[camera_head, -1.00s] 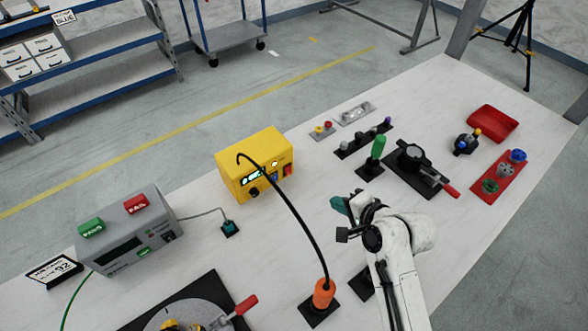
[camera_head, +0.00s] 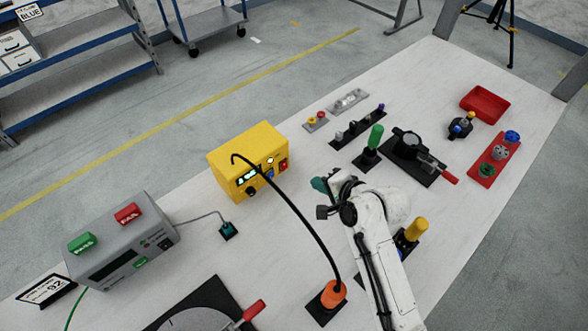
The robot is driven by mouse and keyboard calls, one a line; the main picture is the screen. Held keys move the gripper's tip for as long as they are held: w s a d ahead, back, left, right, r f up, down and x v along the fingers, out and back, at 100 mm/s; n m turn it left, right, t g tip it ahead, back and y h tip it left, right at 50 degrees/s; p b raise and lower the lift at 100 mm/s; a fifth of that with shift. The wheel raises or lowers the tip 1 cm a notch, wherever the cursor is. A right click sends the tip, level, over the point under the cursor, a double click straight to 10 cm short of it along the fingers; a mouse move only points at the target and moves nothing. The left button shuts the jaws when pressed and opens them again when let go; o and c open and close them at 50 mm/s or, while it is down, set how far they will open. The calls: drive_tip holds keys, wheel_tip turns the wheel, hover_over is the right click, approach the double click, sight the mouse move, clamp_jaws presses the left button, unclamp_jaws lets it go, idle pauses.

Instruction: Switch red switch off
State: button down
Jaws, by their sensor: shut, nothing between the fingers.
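The yellow box (camera_head: 236,174) stands on the white table left of my arm. Its front carries a lit green display, a dark knob (camera_head: 251,191), a blue part and a small red switch (camera_head: 284,164) at the right end. The switch is too small to tell its position. My gripper (camera_head: 319,185), with teal fingertips, is right of and slightly below the switch in the picture, apart from it. It looks shut and holds nothing. The wrist hides part of the table behind it.
A black cable runs from the box to an orange-handled tool (camera_head: 327,295). A green-handled tool (camera_head: 374,138) and a black fixture (camera_head: 407,146) stand beyond the gripper. A grey tester (camera_head: 120,245) is at left. Table between box and gripper is clear except the cable.

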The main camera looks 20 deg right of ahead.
sight(284, 166)
drive_tip(key=x, duration=0.6)
drive_tip(key=r+x, duration=0.1)
drive_tip(key=x, duration=0.2)
drive_tip(key=shift+w+a+f+p, duration=0.1)
drive_tip(key=shift+w+f+p, duration=0.1)
drive_tip(key=shift+w+p, duration=0.25)
drive_tip(key=shift+w+a+f, duration=0.1)
drive_tip(key=shift+w+a, duration=0.05)
drive_tip(key=shift+w, duration=0.3)
drive_tip(key=shift+w+a+f, duration=0.1)
drive_tip(key=shift+w+a, duration=0.05)
drive_tip(key=shift+w, duration=0.3)
